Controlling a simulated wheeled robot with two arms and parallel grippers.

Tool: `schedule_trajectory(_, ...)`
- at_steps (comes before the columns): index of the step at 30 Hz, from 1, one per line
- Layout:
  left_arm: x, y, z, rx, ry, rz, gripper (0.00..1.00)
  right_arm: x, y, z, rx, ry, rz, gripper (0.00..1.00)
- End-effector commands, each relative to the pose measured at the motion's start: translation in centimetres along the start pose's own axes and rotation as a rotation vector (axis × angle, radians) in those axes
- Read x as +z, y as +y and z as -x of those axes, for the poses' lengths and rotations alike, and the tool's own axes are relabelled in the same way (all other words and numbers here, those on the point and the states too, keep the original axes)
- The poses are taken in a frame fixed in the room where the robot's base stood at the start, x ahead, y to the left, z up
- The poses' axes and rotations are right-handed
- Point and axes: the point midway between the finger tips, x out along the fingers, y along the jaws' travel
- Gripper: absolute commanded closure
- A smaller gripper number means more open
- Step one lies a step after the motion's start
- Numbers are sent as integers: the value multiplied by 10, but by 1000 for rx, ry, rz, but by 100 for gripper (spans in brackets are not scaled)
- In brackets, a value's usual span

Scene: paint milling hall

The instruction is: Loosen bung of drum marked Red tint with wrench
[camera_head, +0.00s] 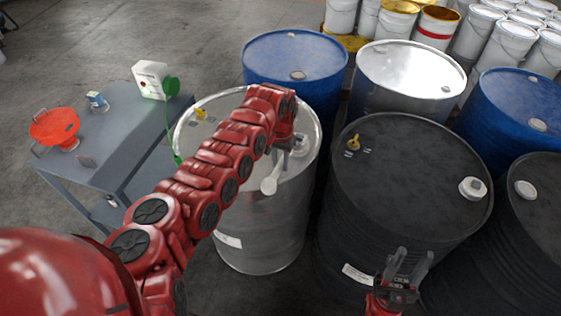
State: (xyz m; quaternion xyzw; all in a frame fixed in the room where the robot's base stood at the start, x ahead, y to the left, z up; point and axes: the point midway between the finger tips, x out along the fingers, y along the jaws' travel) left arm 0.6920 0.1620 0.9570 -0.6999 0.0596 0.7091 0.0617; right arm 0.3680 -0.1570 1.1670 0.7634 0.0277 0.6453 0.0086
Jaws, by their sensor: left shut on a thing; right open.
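My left gripper (284,148) is over the right side of the lid of the front steel drum (262,235). It is shut on a pale grey tool with a rounded end (269,186), probably the wrench; my gripper hides its upper part. I cannot tell whether it touches a bung. My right gripper (403,268) is open and empty in front of the front black drum (410,150). That drum has a white bung (473,188) at its right rim. The drum labels (228,240) are too small to read, so I cannot tell which says Red tint.
Blue drums (295,52) and another steel drum (410,70) stand close behind, with another black drum (540,200) at right. A grey cart (115,135) at left carries a red funnel (57,127) and a white box (151,80). Floor behind the cart is clear.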

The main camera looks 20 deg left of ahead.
Motion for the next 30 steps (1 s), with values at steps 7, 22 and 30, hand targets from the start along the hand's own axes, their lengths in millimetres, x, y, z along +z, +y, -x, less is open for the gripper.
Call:
schedule_trajectory(7,0,0,-6,0,1,0,100,1,0,4,0,0,0,59)
schedule_trajectory(22,0,0,-16,0,1,0,100,2,0,9,0,0,0,59)
schedule_trajectory(30,0,1,-17,0,-2,4,100,1,0,8,0,0,0,59)
